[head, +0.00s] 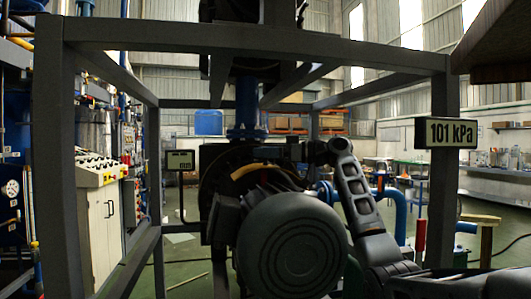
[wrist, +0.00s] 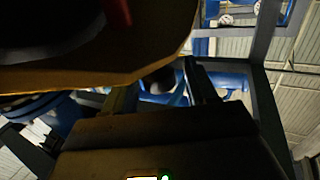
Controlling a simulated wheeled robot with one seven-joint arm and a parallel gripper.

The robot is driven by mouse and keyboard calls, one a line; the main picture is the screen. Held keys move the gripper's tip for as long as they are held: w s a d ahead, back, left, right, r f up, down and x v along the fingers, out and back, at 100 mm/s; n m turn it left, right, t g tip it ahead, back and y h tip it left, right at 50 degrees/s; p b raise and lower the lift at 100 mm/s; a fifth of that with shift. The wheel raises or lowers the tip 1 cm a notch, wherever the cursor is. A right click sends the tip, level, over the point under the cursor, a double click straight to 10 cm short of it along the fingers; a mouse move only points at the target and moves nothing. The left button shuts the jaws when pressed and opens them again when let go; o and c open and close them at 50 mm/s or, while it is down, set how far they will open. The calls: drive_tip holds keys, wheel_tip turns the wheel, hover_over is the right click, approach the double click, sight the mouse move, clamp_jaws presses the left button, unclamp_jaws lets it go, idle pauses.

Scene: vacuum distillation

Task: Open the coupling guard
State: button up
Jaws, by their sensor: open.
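A yellow curved piece (head: 258,170), which looks like the coupling guard, sits behind the large dark round motor (head: 292,245) inside the grey frame. In the wrist view a broad yellow edge (wrist: 110,78) with a dark surface above it fills the upper left, close to the camera; it is likely the same guard. My gripper (wrist: 160,92) is open, with its two fingers apart below that edge and blue parts seen between them. Nothing is clearly held. In the head view my arm reaches in from the lower right, and its end is over the motor, beside the yellow piece. Contact cannot be told.
Grey frame posts and top beams surround the machine, with the right post (head: 443,190) close to my arm. A display (head: 452,133) reads 101 kPa. A control cabinet (head: 100,205) stands at left. Blue pipes (head: 395,205) run right of the motor.

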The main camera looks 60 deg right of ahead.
clamp_jaws()
idle(0.3)
